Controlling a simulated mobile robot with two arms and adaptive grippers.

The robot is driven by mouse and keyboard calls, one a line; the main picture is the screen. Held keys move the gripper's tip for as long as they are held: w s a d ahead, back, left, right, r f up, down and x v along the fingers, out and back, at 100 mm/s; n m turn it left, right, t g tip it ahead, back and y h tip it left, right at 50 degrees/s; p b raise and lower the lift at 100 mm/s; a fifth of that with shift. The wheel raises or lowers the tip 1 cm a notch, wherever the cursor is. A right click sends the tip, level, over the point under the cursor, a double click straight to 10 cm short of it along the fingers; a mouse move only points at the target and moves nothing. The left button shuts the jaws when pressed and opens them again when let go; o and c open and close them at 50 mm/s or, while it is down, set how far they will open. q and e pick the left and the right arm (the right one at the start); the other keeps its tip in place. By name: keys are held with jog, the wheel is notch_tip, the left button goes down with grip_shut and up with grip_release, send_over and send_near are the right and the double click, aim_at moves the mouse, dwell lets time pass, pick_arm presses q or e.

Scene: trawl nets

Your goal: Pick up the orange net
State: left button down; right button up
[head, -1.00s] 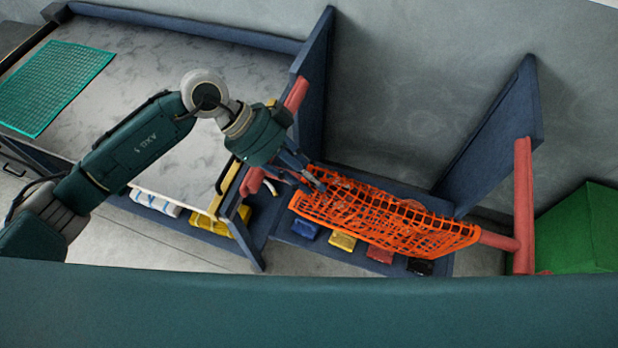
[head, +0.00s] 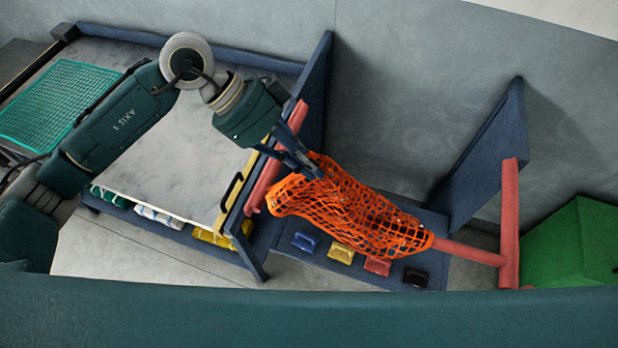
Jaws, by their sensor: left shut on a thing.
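The orange net (head: 350,212) is a coarse mesh, bunched and sagging over the red bar of the blue stand. Its right end reaches down along the red bar (head: 470,252). My left gripper (head: 312,170) is shut on the net near its upper left edge, and the net rises in a peak at the fingertips. The net's left part hangs in a rounded fold. My right gripper does not show.
Blue, yellow, red and black small items (head: 341,252) sit on the blue shelf below the net. Blue upright panels (head: 481,150) flank the stand. A green box (head: 572,243) stands at right. A grey worktop (head: 180,165) with a green net (head: 58,103) lies at left.

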pick_arm(q)
notch_tip(320, 180, up, 10)
jog(key=shift+r, duration=0.25)
